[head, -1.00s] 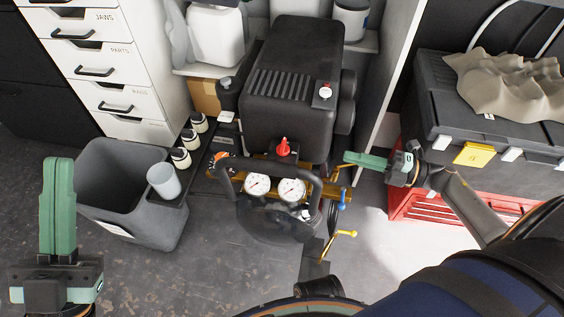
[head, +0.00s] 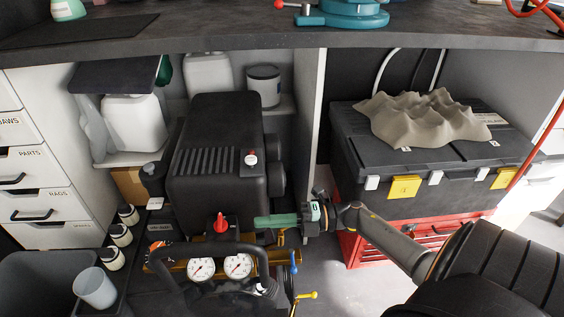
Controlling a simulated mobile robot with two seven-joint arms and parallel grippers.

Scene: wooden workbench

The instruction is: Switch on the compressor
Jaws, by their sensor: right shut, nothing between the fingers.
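The black compressor (head: 214,150) stands on the floor below the workbench. Two round gauges (head: 202,269) are behind the black handle (head: 190,250). My right gripper (head: 262,221) has green fingers, shut and empty, pointing left at the compressor's lower right, just right of the low red knob. I cannot tell whether its tips touch anything. My left gripper is out of view.
The workbench top (head: 200,32) overhangs at the back. A black toolbox (head: 400,168) with a grey cloth (head: 425,117) stands on a red chest (head: 400,235) at right. A grey bin (head: 50,275) with a white cup (head: 94,288) is at left. Blue and yellow valve levers (head: 306,296) stick out at front right.

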